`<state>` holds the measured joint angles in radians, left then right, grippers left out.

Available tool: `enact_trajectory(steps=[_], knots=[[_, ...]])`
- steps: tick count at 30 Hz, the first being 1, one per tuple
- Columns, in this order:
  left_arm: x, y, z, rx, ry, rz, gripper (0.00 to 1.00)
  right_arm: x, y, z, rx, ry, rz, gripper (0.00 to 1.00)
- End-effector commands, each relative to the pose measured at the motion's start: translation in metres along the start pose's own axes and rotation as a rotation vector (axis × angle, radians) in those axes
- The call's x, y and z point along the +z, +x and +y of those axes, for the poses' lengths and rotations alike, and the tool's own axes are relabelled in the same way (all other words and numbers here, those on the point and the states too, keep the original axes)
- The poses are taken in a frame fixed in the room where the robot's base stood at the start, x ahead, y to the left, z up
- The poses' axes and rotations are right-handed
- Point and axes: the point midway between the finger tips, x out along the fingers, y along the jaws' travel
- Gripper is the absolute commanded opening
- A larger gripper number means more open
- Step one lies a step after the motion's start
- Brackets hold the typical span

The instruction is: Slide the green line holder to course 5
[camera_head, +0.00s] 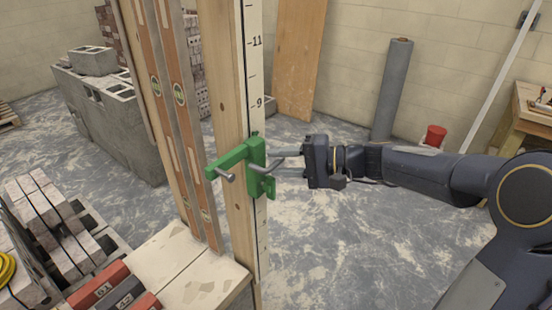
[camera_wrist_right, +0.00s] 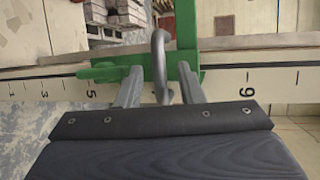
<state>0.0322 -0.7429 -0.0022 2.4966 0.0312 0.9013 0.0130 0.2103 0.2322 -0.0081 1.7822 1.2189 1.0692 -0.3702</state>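The green line holder (camera_head: 246,166) sits on the upright wooden pole (camera_head: 231,80) that carries a white scale. In the right wrist view the holder (camera_wrist_right: 187,48) lies between the 5 and 9 marks, covering the scale there. A grey bent handle (camera_wrist_right: 160,65) sticks out of it toward my right gripper. My right gripper (camera_head: 281,163) is at the holder's right side. Its two fingers (camera_wrist_right: 158,88) are apart, one on each side of the handle, with visible gaps. In the head view the 9 and 11 marks show above the holder. My left gripper is not in view.
Two orange-brown spirit levels (camera_head: 178,90) stand left of the pole. Stacked bricks (camera_head: 50,225) and grey blocks (camera_head: 115,125) lie at left. The floor right of the pole is open.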

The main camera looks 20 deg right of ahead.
Motion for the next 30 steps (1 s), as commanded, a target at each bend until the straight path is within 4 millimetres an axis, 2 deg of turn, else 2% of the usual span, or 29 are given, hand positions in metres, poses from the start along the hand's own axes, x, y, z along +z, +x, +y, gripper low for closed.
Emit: enact_trajectory(steps=[4, 13, 21, 30], knots=[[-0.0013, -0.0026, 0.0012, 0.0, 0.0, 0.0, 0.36, 0.0004, 0.0124, -0.0003, 0.001, 0.0, -0.001, 0.34], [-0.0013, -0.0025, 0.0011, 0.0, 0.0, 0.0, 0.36, 0.0003, 0.0149, 0.0002, 0.001, -0.001, 0.001, 0.34], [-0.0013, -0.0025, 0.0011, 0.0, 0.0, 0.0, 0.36, 0.0003, 0.0147, 0.0002, 0.001, -0.001, 0.001, 0.0], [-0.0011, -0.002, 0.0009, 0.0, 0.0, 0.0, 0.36, 0.0002, 0.0147, 0.0008, 0.001, -0.001, 0.001, 0.0]])
